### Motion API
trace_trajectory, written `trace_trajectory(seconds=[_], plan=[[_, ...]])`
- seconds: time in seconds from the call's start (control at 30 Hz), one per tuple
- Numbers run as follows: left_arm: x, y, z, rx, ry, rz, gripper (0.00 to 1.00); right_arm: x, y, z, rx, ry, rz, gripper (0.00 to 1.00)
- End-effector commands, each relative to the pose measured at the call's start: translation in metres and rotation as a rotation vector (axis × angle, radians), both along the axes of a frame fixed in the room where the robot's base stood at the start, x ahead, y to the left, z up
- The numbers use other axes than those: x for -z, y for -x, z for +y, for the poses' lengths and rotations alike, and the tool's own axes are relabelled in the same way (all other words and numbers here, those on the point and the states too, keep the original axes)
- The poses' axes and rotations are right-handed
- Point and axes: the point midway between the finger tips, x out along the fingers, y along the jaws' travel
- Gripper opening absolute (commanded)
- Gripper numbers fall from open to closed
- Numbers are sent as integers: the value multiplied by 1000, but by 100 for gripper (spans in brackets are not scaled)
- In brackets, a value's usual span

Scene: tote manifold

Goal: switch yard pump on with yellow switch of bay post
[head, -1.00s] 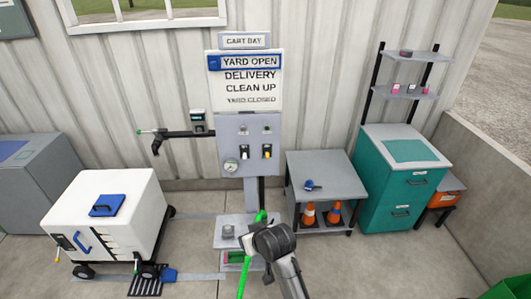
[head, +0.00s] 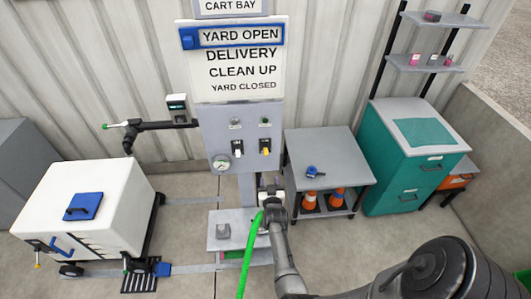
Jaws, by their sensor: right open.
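The bay post's grey panel (head: 215,128) stands below a sign board (head: 238,88) with a blue frame around YARD OPEN. The yellow switch (head: 265,150) is on the right of the panel, its yellow part low on a dark plate. A white switch (head: 238,152) is to its left. My right gripper (head: 269,190) is open and empty, below the yellow switch and apart from it. Its fingertips are small and hard to make out. My left gripper is out of view.
A green hose-like strip (head: 248,255) runs beside my right arm. A gauge (head: 222,162) sits low on the panel. A grey table (head: 325,155) and teal cabinet (head: 395,175) stand right; a white cart (head: 110,205) stands left. A dark arm (head: 155,126) juts left from the post.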

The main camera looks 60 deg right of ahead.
Motion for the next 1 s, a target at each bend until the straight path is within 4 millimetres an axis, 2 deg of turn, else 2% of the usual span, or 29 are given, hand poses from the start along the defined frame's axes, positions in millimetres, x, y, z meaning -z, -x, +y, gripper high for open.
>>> trace_trajectory(seconds=[0.1, 0.27, 0.7, 1.0], plan=[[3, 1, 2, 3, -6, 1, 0, -7, -1, -3, 7, 44, -20, 47], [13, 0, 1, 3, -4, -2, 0, -7, -11, -16, 9, 57, -18, 47], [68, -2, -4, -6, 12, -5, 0, -4, -60, -80, 9, 55, -17, 47], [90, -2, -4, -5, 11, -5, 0, -7, -79, -104, 9, 53, -16, 47]])
